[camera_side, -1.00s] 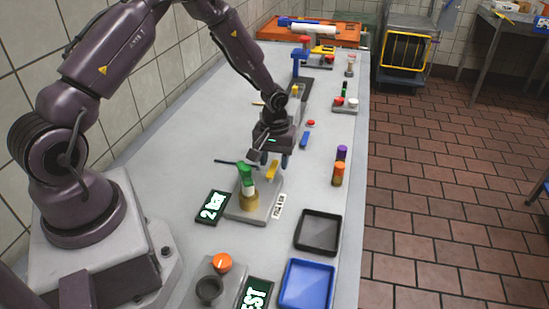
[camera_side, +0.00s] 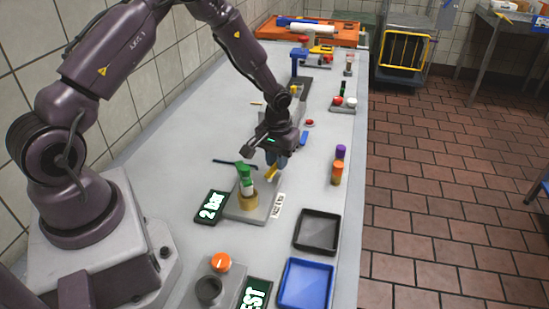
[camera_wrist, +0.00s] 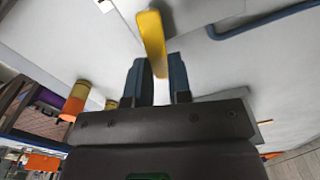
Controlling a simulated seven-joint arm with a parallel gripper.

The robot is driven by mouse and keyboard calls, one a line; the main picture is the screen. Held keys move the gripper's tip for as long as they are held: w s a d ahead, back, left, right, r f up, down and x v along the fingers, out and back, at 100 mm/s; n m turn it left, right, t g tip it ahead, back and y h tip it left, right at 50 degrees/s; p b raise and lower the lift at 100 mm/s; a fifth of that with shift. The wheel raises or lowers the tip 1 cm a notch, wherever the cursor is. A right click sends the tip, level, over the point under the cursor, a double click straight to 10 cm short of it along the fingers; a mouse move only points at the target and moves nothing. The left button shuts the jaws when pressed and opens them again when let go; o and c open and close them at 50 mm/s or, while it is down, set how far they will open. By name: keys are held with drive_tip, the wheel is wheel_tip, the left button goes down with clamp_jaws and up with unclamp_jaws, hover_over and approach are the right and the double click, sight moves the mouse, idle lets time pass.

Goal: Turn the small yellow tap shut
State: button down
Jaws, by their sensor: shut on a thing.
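The small yellow tap (camera_side: 270,174) is a flat lever on the grey plate (camera_side: 262,209), right of a green-topped white part on a brass base (camera_side: 247,188). In the wrist view the yellow lever (camera_wrist: 152,38) reaches down to my fingertips. My gripper (camera_side: 277,160) is at the lever's far end, its blue-grey fingers closed around it. In the wrist view the fingers of my gripper (camera_wrist: 159,72) stand either side of the lever's tip. The tap's pivot is hard to make out.
A "2 BAR" display (camera_side: 211,206) lies left of the plate. A dark blue rod (camera_side: 233,162) lies behind it. A black tray (camera_side: 318,231) and a blue tray (camera_side: 306,284) are at the front right. Purple and orange cylinders (camera_side: 338,173) stand to the right.

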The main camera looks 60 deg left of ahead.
drive_tip(key=m, duration=0.1)
drive_tip(key=d+m, duration=0.1)
drive_tip(key=m, duration=0.1)
drive_tip(key=shift+w+d+m, duration=0.15)
drive_tip(key=shift+w+m, duration=0.1)
drive_tip(key=shift+m, duration=0.15)
drive_tip(key=m, duration=0.1)
drive_tip(key=d+m, duration=0.1)
drive_tip(key=m, duration=0.1)
drive_tip(key=shift+d+r, duration=0.1)
drive_tip(key=shift+d, duration=0.05)
drive_tip(key=m, duration=0.2)
drive_tip(key=d+m, duration=0.1)
drive_tip(key=m, duration=0.1)
drive_tip(key=shift+s+d, duration=0.1)
drive_tip(key=shift+s, duration=0.05)
drive_tip(key=shift+s+d+m, duration=0.25)
drive_tip(key=shift+d+m, duration=0.05)
drive_tip(key=shift+m, duration=0.75)
drive_tip(key=shift+s+d+m, duration=0.2)
drive_tip(key=shift+d+m, duration=0.05)
drive_tip(key=shift+m, duration=0.8)
drive_tip(key=c, duration=1)
unclamp_jaws()
drive_tip(key=shift+c, duration=0.2)
wheel_tip(320, 180, up, 13)
